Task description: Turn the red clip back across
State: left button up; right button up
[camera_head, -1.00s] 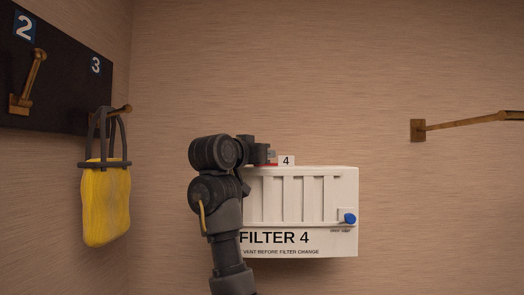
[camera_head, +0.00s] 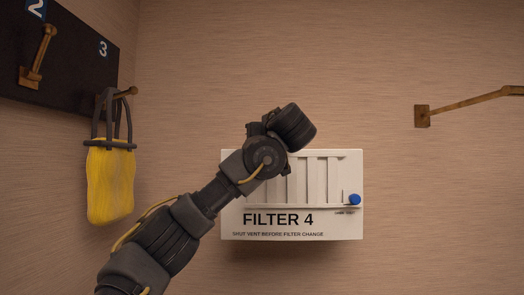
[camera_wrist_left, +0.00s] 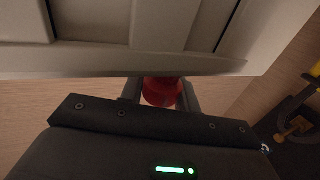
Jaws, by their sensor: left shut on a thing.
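The red clip (camera_wrist_left: 163,92) shows in the left wrist view, between the two fingers of my left gripper (camera_wrist_left: 161,97), which is shut on it. It sits right at the edge of the white filter box (camera_wrist_left: 110,60). In the head view the box (camera_head: 340,225) is on the wall, marked FILTER 4, and my left wrist covers its upper left part. The clip and my left fingertips are hidden behind the wrist there. My right gripper is in neither view.
A blue knob (camera_head: 354,199) is at the box's right side. A yellow bag (camera_head: 110,180) hangs from a hook on a dark board (camera_head: 70,60) at the left. A brass arm (camera_head: 460,104) sticks out from the wall at the right.

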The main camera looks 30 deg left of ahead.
pick_arm(q)
jog(key=n+g+y, duration=0.2)
jog(key=g, duration=0.1)
jog(key=shift+s+a+r+n+b, duration=0.1)
jog(key=shift+s+a+n+b, duration=0.1)
jog(key=shift+n+b, duration=0.15)
jog(key=shift+s+n+g+y, duration=0.1)
jog(key=shift+n+g+y, duration=0.75)
jog(key=shift+g, duration=0.55)
jog(key=shift+n+g, duration=0.3)
jog(key=shift+g, duration=0.1)
jog(key=o, duration=1)
jog(key=shift+a, duration=0.1)
jog(key=shift+c, duration=0.2)
